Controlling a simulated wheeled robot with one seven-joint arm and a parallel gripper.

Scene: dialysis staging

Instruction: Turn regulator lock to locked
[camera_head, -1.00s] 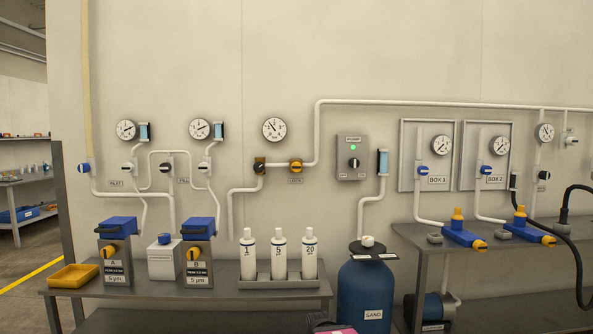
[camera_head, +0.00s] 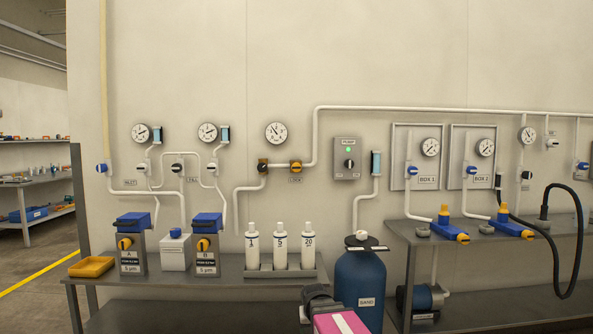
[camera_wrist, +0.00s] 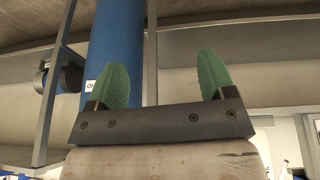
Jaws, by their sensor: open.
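The regulator lock appears as a small orange-yellow knob (camera_head: 296,167) on the wall pipe, above a small label that seems to read LOCK. The gripper is far from the lock; in the head view only a part of my arm shows at the bottom.
A bench (camera_head: 95,291) below holds a yellow tray (camera_head: 91,267), blue-topped filter units and three white bottles. A blue SAND tank (camera_head: 360,282) stands right of the bench. A second bench (camera_head: 470,242) with a black hose (camera_head: 568,290) is at the right. The wall around the lock is clear.

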